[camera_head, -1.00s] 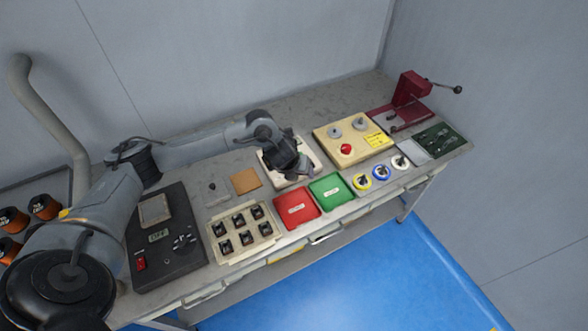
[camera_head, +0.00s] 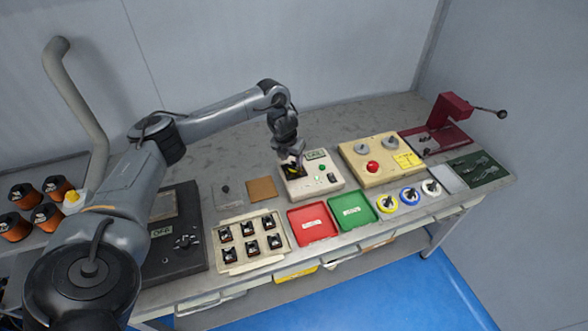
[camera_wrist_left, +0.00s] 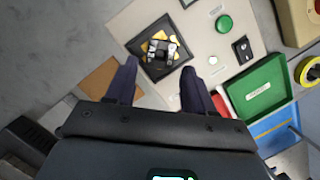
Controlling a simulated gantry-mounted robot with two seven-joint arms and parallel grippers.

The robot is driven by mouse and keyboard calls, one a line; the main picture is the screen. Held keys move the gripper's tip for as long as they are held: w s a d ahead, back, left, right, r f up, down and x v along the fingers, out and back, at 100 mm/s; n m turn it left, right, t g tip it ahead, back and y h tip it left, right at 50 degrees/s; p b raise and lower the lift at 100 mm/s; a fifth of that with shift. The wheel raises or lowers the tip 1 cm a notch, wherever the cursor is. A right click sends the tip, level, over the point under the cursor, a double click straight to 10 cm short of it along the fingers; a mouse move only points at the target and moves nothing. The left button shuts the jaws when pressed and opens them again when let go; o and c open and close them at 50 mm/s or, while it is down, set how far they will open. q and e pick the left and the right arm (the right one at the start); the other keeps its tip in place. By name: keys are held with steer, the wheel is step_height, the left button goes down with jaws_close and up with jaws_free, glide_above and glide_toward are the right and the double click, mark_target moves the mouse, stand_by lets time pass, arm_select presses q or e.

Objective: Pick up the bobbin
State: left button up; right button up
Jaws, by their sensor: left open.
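A small dark bobbin with light metallic corners (camera_wrist_left: 161,50) sits in a black square recess with yellow marks, on the cream tester box (camera_wrist_left: 205,50). In the head view the tester box (camera_head: 325,183) shows a small display and a green button; my gripper mostly hides the bobbin there. My left gripper (camera_head: 292,168) points down over the left part of the box. In the wrist view the left gripper (camera_wrist_left: 159,66) is open, its two dark fingers apart and nothing between them, with the bobbin just beyond the fingertips. My right gripper is not in view.
A cream tray (camera_head: 268,218) holds several dark bobbins. Red (camera_head: 312,223) and green (camera_head: 352,210) trays lie in front of the tester. A brown pad (camera_head: 262,189) lies left of it; a cream control box (camera_head: 382,156) stands right. The bench behind is clear.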

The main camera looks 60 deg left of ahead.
mark_target(294, 164)
arm_select(q)
steer(key=shift+b+x, duration=0.5)
steer(key=shift+x, duration=2.1)
steer(key=shift+c, duration=0.3)
steer(key=c, duration=0.8)
steer(key=shift+c, duration=0.2)
steer(key=shift+r, duration=0.15)
